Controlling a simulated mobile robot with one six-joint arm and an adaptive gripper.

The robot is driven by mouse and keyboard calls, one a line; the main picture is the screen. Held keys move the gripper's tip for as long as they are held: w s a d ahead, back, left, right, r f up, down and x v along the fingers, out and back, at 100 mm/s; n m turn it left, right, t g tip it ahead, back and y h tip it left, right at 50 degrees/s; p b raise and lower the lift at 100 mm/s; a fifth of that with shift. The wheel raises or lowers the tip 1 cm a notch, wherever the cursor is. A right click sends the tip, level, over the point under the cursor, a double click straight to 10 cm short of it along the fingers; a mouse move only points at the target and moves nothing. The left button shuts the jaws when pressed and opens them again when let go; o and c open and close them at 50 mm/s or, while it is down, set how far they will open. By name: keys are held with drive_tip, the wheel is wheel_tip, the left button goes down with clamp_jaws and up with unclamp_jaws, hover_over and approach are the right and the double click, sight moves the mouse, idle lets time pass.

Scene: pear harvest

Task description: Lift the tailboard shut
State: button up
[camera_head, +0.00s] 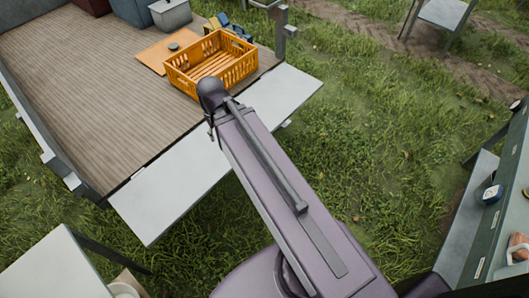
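The tailboard (178,192) is a long pale grey-white panel along the near end of a trailer bed (80,90). It is down, lying open outward from the bed's edge over the grass. My arm crosses in front of its middle and hides that part; its left and right ends show. My arm reaches up from the bottom of the picture to a dark rounded joint above the bed's edge. My gripper is not in view, and whether it touches the tailboard cannot be seen.
An orange crate (244,72), which looks empty, stands on the bed near the tailboard's right part, beside a wooden board (157,56). Corner posts (284,35) flank the bed's end. A white table (52,268) is at lower left, a shelf unit (480,215) at right. Grass lies between.

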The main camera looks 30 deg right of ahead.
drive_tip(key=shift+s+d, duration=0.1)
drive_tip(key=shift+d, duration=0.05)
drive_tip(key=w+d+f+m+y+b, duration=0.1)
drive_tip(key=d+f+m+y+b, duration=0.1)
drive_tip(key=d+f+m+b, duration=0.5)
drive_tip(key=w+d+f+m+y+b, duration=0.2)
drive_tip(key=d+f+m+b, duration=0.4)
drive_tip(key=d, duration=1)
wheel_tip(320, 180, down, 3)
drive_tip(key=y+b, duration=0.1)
drive_tip(key=b, duration=0.3)
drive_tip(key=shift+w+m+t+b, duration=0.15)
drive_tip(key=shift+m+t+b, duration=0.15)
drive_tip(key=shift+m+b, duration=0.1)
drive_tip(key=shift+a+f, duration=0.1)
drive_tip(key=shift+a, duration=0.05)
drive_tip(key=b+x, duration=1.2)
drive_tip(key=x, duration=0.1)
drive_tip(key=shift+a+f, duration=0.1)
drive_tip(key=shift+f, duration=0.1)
